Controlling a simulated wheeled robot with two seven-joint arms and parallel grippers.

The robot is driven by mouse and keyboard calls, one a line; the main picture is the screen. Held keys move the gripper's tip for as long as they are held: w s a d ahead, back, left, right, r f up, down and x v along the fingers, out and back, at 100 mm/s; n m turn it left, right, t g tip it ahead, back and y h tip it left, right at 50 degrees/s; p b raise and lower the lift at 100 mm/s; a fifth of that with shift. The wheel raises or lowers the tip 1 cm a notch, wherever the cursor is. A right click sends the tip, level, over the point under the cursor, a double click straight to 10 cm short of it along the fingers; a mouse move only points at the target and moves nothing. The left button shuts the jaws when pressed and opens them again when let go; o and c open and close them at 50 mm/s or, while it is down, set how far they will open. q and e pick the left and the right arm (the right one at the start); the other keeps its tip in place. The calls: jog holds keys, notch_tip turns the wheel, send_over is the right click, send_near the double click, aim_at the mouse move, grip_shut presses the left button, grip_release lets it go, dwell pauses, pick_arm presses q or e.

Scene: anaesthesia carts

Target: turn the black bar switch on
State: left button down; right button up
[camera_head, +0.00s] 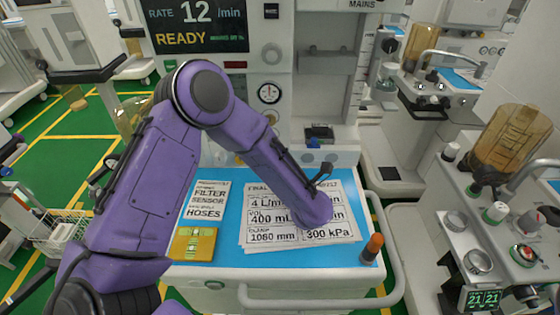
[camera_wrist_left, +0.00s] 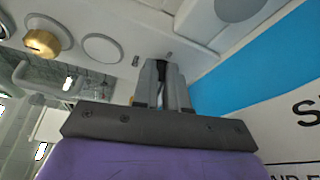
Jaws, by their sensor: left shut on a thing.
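My left arm (camera_head: 150,190) crosses the head view from the lower left and bends down over the worktop. Its fingers cannot be made out in that view. In the left wrist view my left gripper (camera_wrist_left: 165,76) points at a pale machine panel, with its two grey fingers close together. A small dark piece (camera_wrist_left: 161,70) shows between the fingertips, which looks like the black bar switch. The fingers are shut on it and hide most of it. I cannot tell which way the bar is turned. My right gripper is in neither view.
The blue worktop (camera_head: 222,255) holds printed sheets (camera_head: 262,236), a yellow box (camera_head: 193,244) and an orange-capped item (camera_head: 372,248). A gold knob (camera_wrist_left: 42,42) and a pale disc (camera_wrist_left: 102,48) are on the panel left of the fingers. Another cart (camera_head: 480,225) stands at the right.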

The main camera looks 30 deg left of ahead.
pick_arm(q)
jog(key=shift+w+m, duration=0.1)
jog(key=shift+m, duration=0.4)
jog(key=shift+y, duration=0.3)
jog(key=c, duration=1.2)
grip_release()
jog(key=shift+o, duration=0.2)
jog(key=shift+a+f, duration=0.1)
jog(key=shift+f, duration=0.05)
jog(key=b+v, duration=0.2)
jog(key=v, duration=0.8)
jog(key=shift+b, duration=0.35)
jog(key=shift+d, duration=0.25)
